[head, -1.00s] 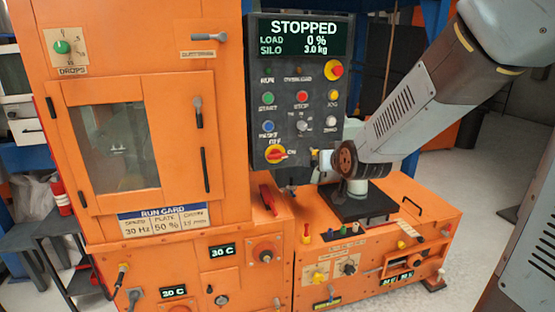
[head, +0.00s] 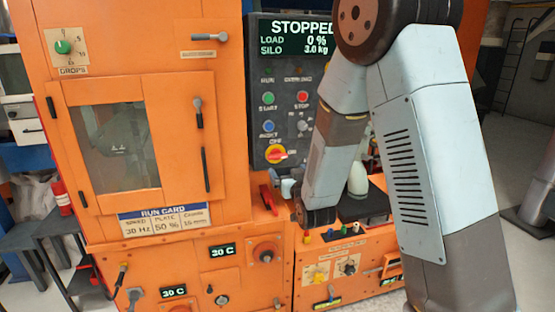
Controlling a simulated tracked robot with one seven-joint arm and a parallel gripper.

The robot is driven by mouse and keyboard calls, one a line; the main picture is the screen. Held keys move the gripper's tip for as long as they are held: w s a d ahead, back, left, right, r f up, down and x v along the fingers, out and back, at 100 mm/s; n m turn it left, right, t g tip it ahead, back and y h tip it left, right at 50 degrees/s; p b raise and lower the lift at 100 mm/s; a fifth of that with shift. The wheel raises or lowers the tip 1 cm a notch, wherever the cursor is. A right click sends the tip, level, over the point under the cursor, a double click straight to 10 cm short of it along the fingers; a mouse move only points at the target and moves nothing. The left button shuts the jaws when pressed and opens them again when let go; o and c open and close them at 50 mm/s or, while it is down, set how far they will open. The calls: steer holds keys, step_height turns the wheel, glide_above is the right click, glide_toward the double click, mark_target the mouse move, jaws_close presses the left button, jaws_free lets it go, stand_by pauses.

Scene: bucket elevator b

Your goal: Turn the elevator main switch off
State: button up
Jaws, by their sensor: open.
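The main switch (head: 276,155) is a red rotary handle on a yellow disc at the bottom of the dark control panel (head: 262,92). Its handle looks roughly level, towards a small label at its right; a label that seems to read OFF sits above it. My gripper (head: 287,187) shows only in part, small and pale, just below and right of the switch, apart from it as far as I can see. It is open and empty; its fingertips are hard to make out. The display (head: 290,37) reads STOPPED, load 0 %, silo 3.0 kg.
My arm covers the panel's right side. A red lever (head: 268,198) sticks out below the panel, close to my gripper. The orange cabinet (head: 225,130) with a windowed door stands left. A low orange unit (head: 325,262) with a pale bottle-like thing (head: 357,180) lies right.

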mark_target(278, 157)
steer(key=x, duration=1.2)
steer(key=shift+c, duration=0.3)
